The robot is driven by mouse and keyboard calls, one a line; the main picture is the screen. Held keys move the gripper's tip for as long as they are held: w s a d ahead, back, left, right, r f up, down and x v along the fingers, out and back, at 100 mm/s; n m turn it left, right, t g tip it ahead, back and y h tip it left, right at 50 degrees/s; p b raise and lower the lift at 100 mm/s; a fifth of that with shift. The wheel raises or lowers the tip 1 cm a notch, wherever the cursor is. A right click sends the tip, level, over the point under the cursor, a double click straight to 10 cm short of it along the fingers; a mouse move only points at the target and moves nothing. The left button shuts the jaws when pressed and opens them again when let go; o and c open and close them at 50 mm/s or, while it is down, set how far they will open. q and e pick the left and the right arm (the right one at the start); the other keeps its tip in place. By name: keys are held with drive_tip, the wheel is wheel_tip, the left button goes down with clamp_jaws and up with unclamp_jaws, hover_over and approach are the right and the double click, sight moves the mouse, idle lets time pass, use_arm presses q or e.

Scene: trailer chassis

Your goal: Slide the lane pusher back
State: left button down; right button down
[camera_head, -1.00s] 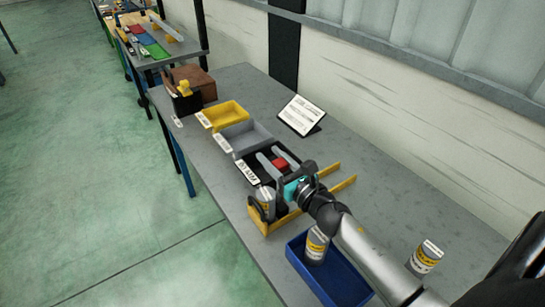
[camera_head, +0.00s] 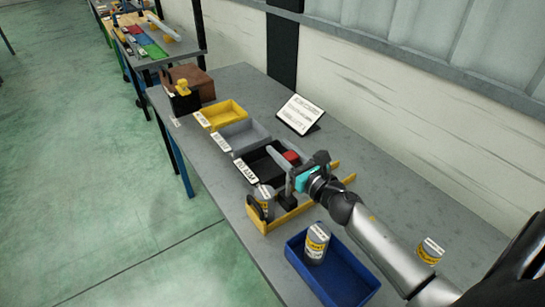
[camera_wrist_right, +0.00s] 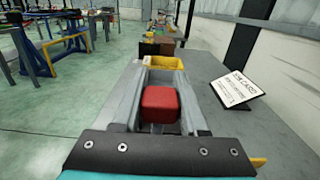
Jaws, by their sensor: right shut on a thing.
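My right gripper (camera_head: 283,153) is shut on a red block (camera_head: 291,157), which looks like the lane pusher's handle. In the right wrist view the red block (camera_wrist_right: 160,104) sits between the two grey fingers. The yellow-railed lane (camera_head: 292,214) lies below the hand, its rails running from front left to back right. A dark upright part (camera_head: 286,196), perhaps the pusher's body, stands in the lane under the hand. A labelled can (camera_head: 265,199) stands at the lane's left end. The hand hides how the block joins the pusher. My left gripper is not in view.
A blue bin (camera_head: 343,288) holding a can (camera_head: 316,243) stands in front of the lane. Another can (camera_head: 430,251) stands beyond my forearm. Black, grey (camera_head: 243,135) and yellow bins (camera_head: 222,114) line up farther left. A sign (camera_head: 299,113) stands behind them.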

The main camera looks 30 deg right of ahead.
drive_tip(key=w+d+b, duration=0.1)
drive_tip(key=d+b, duration=1)
drive_tip(key=d, duration=1)
drive_tip(key=shift+w+b, duration=0.25)
drive_tip(key=shift+b, duration=0.1)
drive_tip(key=c, duration=0.6)
unclamp_jaws()
drive_tip(key=shift+o, duration=0.8)
drive_tip(key=s+d+p, duration=0.1)
drive_tip(key=s, duration=1.4)
drive_tip(key=shift+p, duration=0.35)
